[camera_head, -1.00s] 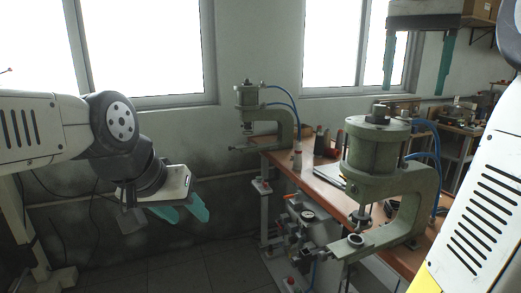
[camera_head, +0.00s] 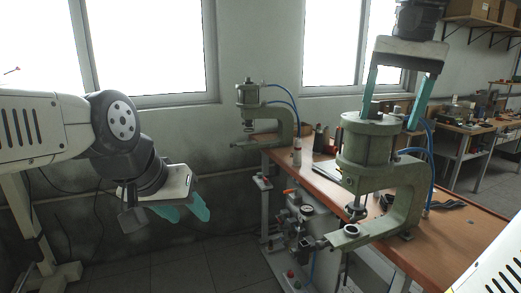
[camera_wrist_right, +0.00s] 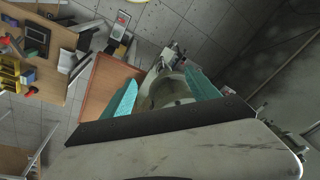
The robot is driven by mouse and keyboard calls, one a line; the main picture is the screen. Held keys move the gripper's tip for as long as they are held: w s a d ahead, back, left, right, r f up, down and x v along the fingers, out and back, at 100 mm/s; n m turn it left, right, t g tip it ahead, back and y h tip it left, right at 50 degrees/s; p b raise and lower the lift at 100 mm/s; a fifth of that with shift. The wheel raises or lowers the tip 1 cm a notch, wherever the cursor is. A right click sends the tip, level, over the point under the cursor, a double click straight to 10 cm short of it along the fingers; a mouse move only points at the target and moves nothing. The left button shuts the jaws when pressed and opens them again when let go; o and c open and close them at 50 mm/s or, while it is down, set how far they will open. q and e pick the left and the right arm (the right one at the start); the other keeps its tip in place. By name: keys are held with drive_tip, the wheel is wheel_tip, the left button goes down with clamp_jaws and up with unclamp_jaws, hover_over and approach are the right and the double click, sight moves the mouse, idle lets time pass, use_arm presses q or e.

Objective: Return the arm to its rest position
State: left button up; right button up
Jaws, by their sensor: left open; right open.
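My left gripper (camera_head: 184,212) hangs at the left, in front of the grey wall, with its teal fingers apart and nothing between them. My right gripper (camera_head: 393,112) points down at the upper right, over the near press. Its two teal fingers are spread wide and look empty. The right wrist view shows the same open fingers (camera_wrist_right: 160,90), with the press below between them. In the head view the near green press (camera_head: 368,150) stands upright on the bench; whether the right fingertips clear its top cannot be told. Most of my right arm is out of view.
A second green press (camera_head: 250,105) stands at the far left end of the wooden bench (camera_head: 450,238). Blue hoses (camera_head: 431,160) run beside the near press. Shelves (camera_head: 480,24) and another workbench (camera_head: 460,130) are at the right. The floor (camera_head: 195,262) at the left is clear.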

drive_tip(key=s+a+f+n+t+y, duration=0.1)
drive_tip(key=s+a+f+n+t, duration=0.1)
drive_tip(key=a+f, duration=0.3)
drive_tip(key=s+a+f+n+t, duration=0.2)
drive_tip(key=a+f, duration=0.3)
drive_tip(key=f, duration=0.8)
drive_tip(key=shift+s+f+n+y, duration=0.4)
drive_tip(key=shift+s+n, duration=0.1)
drive_tip(key=shift+n, duration=0.2)
